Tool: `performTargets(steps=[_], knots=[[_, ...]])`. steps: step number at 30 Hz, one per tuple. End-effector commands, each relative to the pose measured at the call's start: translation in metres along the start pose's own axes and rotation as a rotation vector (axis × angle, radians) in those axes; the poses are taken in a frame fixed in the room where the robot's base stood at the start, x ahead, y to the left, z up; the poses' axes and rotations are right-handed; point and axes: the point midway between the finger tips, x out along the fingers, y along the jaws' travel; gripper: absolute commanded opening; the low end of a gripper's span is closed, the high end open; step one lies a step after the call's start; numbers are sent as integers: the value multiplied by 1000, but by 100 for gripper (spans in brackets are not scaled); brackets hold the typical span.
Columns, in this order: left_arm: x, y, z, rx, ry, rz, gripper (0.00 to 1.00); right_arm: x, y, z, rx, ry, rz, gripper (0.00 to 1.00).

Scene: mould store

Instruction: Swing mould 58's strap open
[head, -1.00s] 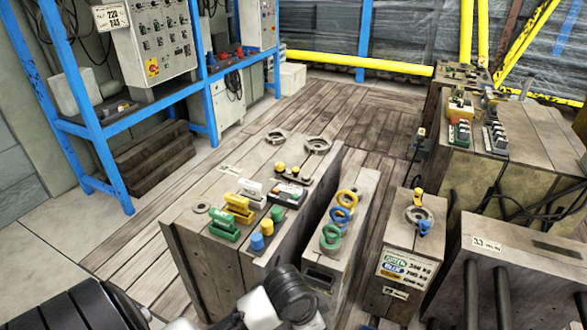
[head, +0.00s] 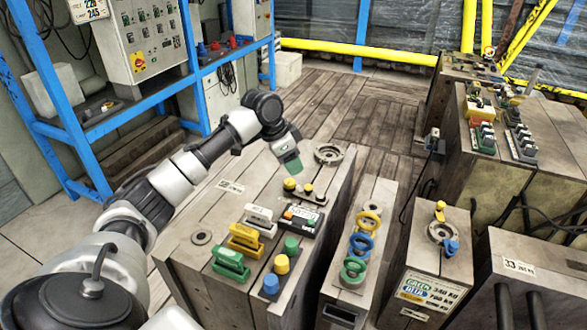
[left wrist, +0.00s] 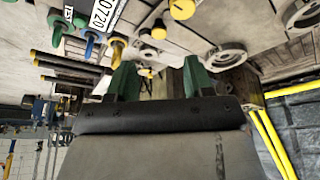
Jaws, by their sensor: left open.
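No number 58 is legible, so I cannot tell for certain which block is mould 58. The large wooden-looking mould (head: 195,268) at the centre carries a short strap with yellow knobs (head: 291,184) on its top. My left gripper (head: 289,160) is above this mould's far part, just beyond the knobs, with green fingertips pointing down. In the left wrist view, the fingers (left wrist: 160,80) are apart with nothing between them. A yellow knob (left wrist: 158,31) shows just beyond them, near a round metal ring (left wrist: 225,56). My right gripper is out of view.
The central mould also carries green, yellow and white handles (head: 244,239), coloured knobs (head: 282,264) and a labelled block (head: 302,219). A narrower mould with coloured rings (head: 361,244) stands close on its right. A blue rack (head: 190,70) stands at the left. Floorboards behind are clear.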

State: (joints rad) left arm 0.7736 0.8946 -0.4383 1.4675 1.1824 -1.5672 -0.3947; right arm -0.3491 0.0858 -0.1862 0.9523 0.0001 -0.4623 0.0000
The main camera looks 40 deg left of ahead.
Motion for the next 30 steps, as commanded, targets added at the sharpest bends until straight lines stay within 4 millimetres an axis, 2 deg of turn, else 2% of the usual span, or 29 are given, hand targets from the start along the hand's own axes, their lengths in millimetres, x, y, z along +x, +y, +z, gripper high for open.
performTargets(steps=[5, 15, 19, 24, 30], knots=[[9, -1, -1, -1, 3, 3, 52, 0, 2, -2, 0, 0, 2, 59], [71, -1, 0, -2, 2, 2, 52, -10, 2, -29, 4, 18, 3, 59], [91, -1, 0, -1, 2, 1, 52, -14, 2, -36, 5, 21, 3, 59], [104, -1, -1, -1, 3, 0, 52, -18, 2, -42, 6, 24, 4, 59], [106, -1, -1, 0, 3, -1, 52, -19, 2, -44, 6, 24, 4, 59]])
